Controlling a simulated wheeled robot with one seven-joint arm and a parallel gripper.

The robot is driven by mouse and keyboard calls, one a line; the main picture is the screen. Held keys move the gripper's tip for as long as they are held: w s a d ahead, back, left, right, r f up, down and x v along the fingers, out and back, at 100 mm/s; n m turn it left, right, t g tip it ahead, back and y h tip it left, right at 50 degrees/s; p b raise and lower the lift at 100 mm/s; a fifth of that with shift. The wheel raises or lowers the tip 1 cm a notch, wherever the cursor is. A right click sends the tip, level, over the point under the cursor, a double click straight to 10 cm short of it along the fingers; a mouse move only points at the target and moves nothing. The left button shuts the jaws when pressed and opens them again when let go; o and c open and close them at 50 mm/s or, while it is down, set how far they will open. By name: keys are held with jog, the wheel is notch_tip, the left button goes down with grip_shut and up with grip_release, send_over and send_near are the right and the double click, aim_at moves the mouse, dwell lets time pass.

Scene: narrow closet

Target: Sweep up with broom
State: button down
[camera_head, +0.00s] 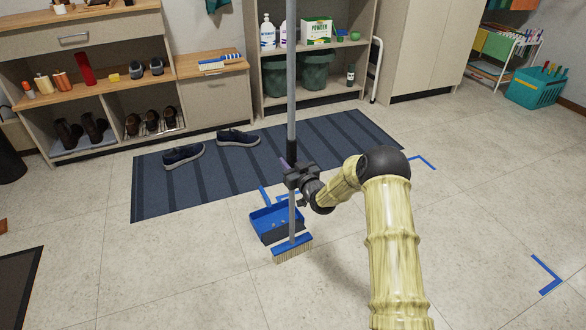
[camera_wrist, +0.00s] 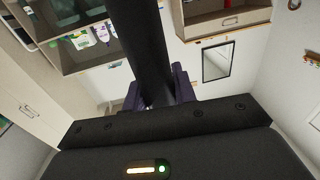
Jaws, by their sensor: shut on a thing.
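The broom has a long grey handle (camera_head: 291,95) with a dark grip section and a blue head with pale bristles (camera_head: 293,249). It stands upright, its bristles at or just above the tiled floor. My gripper (camera_head: 290,176) is shut on the handle; the dark handle (camera_wrist: 140,45) also shows between the fingers in the wrist view. A blue dustpan (camera_head: 268,218) lies on the floor just behind the broom head, its handle pointing away. Small light bits seem to lie in the pan, too small to tell what they are.
A dark striped mat (camera_head: 235,165) with two dark shoes (camera_head: 184,155) lies behind the dustpan. A shoe cabinet (camera_head: 88,75) and shelves (camera_head: 330,95) line the back. A teal crate (camera_head: 537,88) stands at right. Blue tape corners (camera_head: 547,275) mark the floor; the right floor is clear.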

jog(key=b+x, duration=0.2)
jog(key=x, duration=0.4)
dwell(0.3)
jog(key=shift+r, duration=0.1)
jog(key=r+b+x, duration=0.1)
jog(key=b+x, duration=0.2)
jog(key=x, duration=0.6)
jog(key=shift+r+b, duration=0.35)
jog(key=shift+w+a, duration=0.25)
jog(key=shift+w, duration=0.1)
dwell(0.7)
